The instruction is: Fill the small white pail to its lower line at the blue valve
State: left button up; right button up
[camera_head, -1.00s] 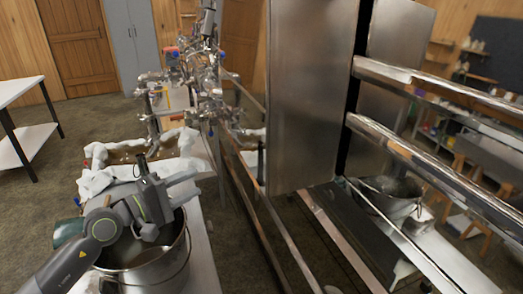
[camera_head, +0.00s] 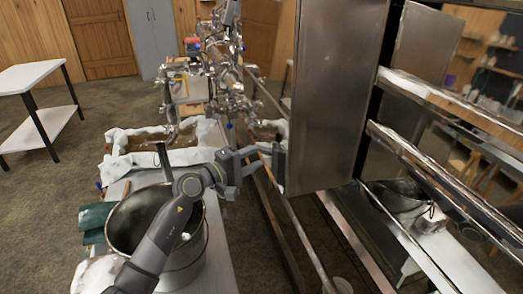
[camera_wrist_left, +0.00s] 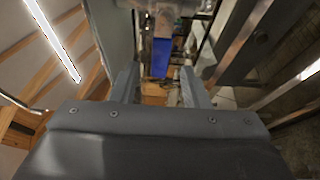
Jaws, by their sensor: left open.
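My left gripper (camera_head: 262,160) is open and empty, above the narrow gap between the white bench and the steel evaporator panel. In the left wrist view its two fingers (camera_wrist_left: 160,78) stand apart, and a blue handle (camera_wrist_left: 161,57) shows between and beyond them, apart from them. In the head view a small blue part (camera_head: 229,125) hangs low on the cluster of steel pipes and valves; I cannot tell whether it is the same handle. A pale round vessel (camera_head: 338,285) is cut off at the bottom edge; I cannot tell whether it is the small white pail. Its lines do not show.
A large steel pot (camera_head: 190,262) stands on the white bench (camera_head: 222,268), beneath my left arm. The tall steel panel (camera_head: 335,95) and rails (camera_head: 440,165) bound the right side. A white table (camera_head: 30,77) stands far left, with open floor before it.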

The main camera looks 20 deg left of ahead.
pick_arm(q)
jog(key=shift+x, duration=1.45)
grip_shut()
